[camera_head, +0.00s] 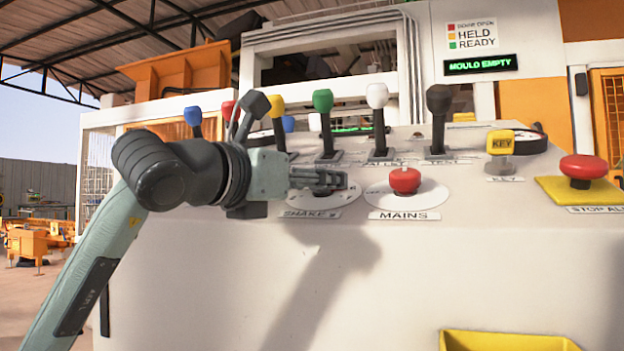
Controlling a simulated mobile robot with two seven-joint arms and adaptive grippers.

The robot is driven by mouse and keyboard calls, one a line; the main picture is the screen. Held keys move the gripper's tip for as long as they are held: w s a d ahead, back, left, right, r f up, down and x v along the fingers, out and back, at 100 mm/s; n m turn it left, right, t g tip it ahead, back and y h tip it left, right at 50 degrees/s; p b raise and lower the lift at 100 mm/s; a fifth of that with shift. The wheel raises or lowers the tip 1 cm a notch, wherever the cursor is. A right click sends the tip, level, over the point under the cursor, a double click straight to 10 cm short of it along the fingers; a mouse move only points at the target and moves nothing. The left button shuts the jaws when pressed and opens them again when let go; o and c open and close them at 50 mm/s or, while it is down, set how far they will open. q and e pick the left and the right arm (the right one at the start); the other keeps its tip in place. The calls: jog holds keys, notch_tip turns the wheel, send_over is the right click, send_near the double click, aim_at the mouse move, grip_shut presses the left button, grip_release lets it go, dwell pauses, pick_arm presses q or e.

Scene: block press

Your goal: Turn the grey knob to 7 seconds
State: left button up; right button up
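My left gripper (335,179) comes in from the left, with its fingers over the white dial plate (346,196) labelled SHAKE on the sloped console. The fingers cover most of this dial. The grey knob is hidden or cannot be told apart from the dark fingers, so its setting cannot be read. Whether the fingers are open or closed around the knob is not clear. My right gripper is not in view.
Right of the dial is the red MAINS knob (405,181). Behind stand several levers, including green (323,101), white (377,96) and black (439,100) ones. Farther right are a yellow KEY switch (500,143) and a red stop button (583,168). A display (480,64) reads MOULD EMPTY.

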pick_arm(q)
jog(key=shift+s, duration=0.1)
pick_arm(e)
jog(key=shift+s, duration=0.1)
pick_arm(q)
jog(key=c, duration=1.1)
jog(key=shift+c, duration=0.2)
